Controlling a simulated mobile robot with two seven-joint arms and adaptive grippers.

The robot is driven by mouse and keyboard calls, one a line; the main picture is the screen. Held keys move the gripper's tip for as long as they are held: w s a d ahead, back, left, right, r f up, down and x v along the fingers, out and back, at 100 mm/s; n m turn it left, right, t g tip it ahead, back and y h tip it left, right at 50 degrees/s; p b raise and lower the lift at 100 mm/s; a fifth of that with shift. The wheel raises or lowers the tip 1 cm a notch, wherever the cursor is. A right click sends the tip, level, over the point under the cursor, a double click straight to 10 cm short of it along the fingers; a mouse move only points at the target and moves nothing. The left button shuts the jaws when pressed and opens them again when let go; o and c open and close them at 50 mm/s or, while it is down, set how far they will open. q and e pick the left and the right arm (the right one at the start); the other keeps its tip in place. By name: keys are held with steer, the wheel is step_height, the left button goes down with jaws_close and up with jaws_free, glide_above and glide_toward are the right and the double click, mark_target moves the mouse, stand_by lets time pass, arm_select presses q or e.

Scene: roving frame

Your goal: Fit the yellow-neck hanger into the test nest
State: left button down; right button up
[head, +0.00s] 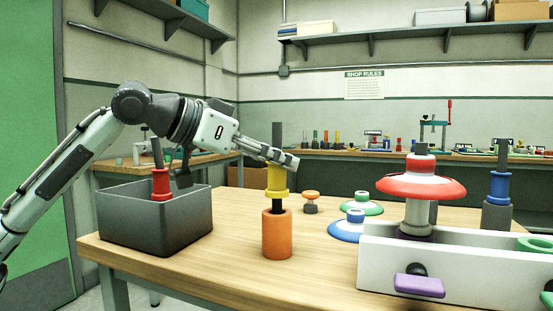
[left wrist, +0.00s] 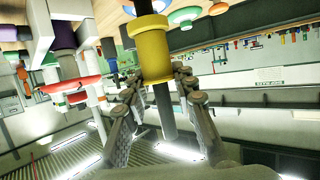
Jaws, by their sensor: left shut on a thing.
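The yellow-neck hanger (head: 277,178) is upright above the table, with a grey rod at the top and a dark shank below its yellow collar. My left gripper (head: 284,160) is shut on it near the top of the yellow neck. In the left wrist view the yellow neck (left wrist: 152,48) sits between the fingertips (left wrist: 160,78). An orange cylinder (head: 277,238) stands directly below. The dark shank meets its top in the picture, but I cannot tell whether it is inside. No label shows which thing is the test nest. My right gripper is out of view.
A grey bin (head: 155,227) with a red-necked piece (head: 160,183) stands left. A white fixture (head: 450,270) with a red-disc piece (head: 420,186) stands right. Green (head: 361,207) and blue (head: 346,231) discs and a blue-necked piece (head: 499,187) lie or stand behind.

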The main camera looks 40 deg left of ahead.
arm_select(q)
steer(key=shift+f+b, duration=1.15)
steer(key=shift+f, duration=0.2)
steer(key=shift+r, duration=0.1)
steer(key=c, duration=0.5)
jaws_free()
steer(key=v, duration=1.2)
stand_by(0.4)
